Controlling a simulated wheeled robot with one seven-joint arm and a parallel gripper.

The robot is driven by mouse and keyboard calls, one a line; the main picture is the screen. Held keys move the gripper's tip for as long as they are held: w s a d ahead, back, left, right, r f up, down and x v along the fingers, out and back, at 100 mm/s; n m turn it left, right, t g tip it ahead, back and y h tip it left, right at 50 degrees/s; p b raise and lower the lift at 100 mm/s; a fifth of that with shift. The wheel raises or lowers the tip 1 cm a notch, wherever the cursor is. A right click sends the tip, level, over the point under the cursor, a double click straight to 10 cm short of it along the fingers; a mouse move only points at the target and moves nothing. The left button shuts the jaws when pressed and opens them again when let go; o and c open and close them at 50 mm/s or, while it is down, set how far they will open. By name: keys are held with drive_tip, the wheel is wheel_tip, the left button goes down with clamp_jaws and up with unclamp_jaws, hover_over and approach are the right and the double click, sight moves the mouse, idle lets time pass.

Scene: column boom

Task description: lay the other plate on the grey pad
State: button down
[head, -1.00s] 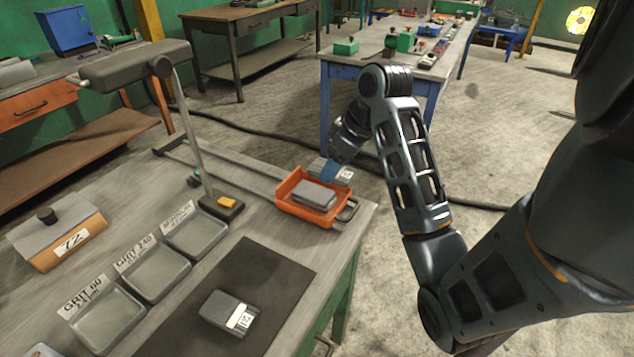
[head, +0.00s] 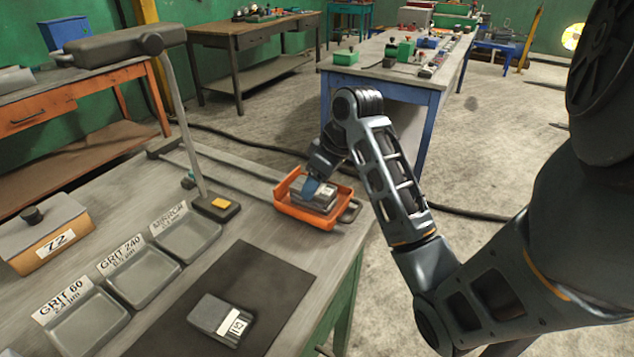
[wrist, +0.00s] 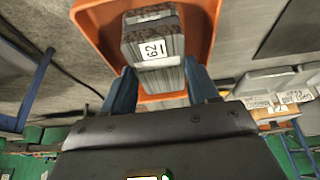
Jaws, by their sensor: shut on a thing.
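The orange tray (head: 346,190) stands near the far right corner of the bench. My gripper (head: 316,184) is over the tray, its blue fingers shut on a grey plate (head: 322,199). In the wrist view the fingers (wrist: 160,90) sit on either side of this plate, whose white label (wrist: 153,49) reads 62. The plate is inside the tray's outline; whether it touches anything beneath is hidden. Another grey plate (head: 212,313) with a white label lies on the dark grey pad (head: 268,275) at the front of the bench.
Shallow grey dishes with grit cards (head: 143,275) line the pad's left side. A lamp stand (head: 212,207) rises left of the tray. A box marked 72 (head: 45,235) stands at the left. The pad's far part is bare.

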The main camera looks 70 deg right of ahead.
drive_tip(key=shift+f, duration=0.15)
drive_tip(key=shift+c, duration=1.4)
unclamp_jaws()
drive_tip(key=shift+s+r, duration=0.15)
drive_tip(key=shift+r, duration=0.45)
drive_tip(key=p+v, duration=0.6)
drive_tip(key=v, duration=0.5)
drive_tip(key=shift+s+a, duration=0.1)
drive_tip(key=shift+s, duration=0.05)
